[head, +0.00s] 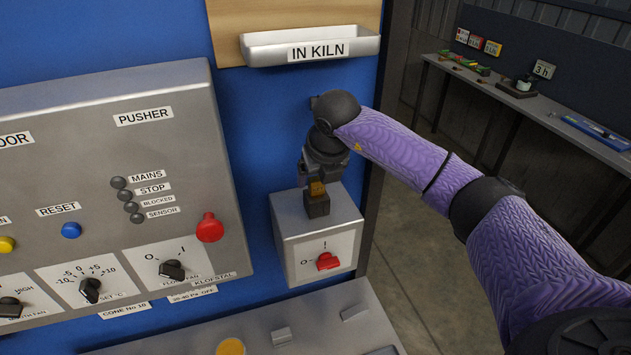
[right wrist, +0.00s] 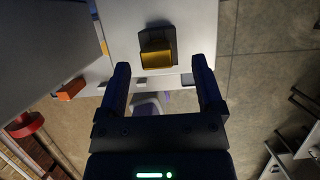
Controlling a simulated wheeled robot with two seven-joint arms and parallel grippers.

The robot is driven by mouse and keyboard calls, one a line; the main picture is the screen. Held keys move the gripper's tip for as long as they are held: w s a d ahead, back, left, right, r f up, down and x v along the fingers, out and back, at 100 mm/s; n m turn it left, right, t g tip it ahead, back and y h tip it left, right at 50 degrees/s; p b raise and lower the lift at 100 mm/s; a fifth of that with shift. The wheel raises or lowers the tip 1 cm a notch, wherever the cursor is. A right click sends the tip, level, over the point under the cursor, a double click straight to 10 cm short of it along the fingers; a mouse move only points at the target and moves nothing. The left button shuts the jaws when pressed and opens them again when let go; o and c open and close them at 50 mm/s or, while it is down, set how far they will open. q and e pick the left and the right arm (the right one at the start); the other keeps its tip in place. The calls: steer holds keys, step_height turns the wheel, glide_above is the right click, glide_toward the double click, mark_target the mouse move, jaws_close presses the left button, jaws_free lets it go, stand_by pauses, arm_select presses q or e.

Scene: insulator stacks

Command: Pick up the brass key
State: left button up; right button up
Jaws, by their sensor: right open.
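The brass key (head: 317,189) is a small gold piece standing in a dark holder (head: 317,206) on top of a grey switch box. In the right wrist view the brass key (right wrist: 156,58) shows as a gold block in front of its dark holder (right wrist: 158,36). My right gripper (head: 312,178) is just above the key, pointing down, and partly hides it. In the right wrist view my right gripper (right wrist: 160,70) is open, with one finger on each side of the key's line. I cannot tell whether the fingers touch it. My left gripper is not in view.
The grey switch box (head: 284,235) carries a red rotary switch (head: 328,261) on its front. A control panel with a red button (head: 210,227) is to the left. An "IN KILN" tray (head: 345,47) hangs above. A workbench (head: 500,92) stands at the back right.

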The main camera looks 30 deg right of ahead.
mark_target(318, 179)
steer(key=x, duration=0.2)
steer(key=shift+w+a+f, duration=0.1)
steer(key=shift+w+f, duration=0.1)
steer(key=shift+w, duration=0.05)
steer(key=shift+f, duration=0.2)
jaws_close()
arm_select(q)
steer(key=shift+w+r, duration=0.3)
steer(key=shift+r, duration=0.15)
arm_select(e)
steer(key=shift+w+r, duration=0.1)
steer(key=shift+r, duration=0.05)
step_height(318, 179, up, 7)
steer(key=shift+b, duration=0.75)
arm_select(q)
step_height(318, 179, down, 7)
steer(key=b, duration=0.6)
arm_select(e)
steer(key=s+a, duration=0.4)
steer(key=s, duration=1.3)
arm_select(q)
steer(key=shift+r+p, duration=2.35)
steer(key=shift+p, duration=0.35)
arm_select(e)
steer(key=shift+s+a+r, duration=0.1)
steer(key=shift+s+r, duration=0.05)
steer(key=shift+r, duration=1.3)
steer(key=shift+s+r, duration=0.15)
steer(key=shift+r, duration=1.3)
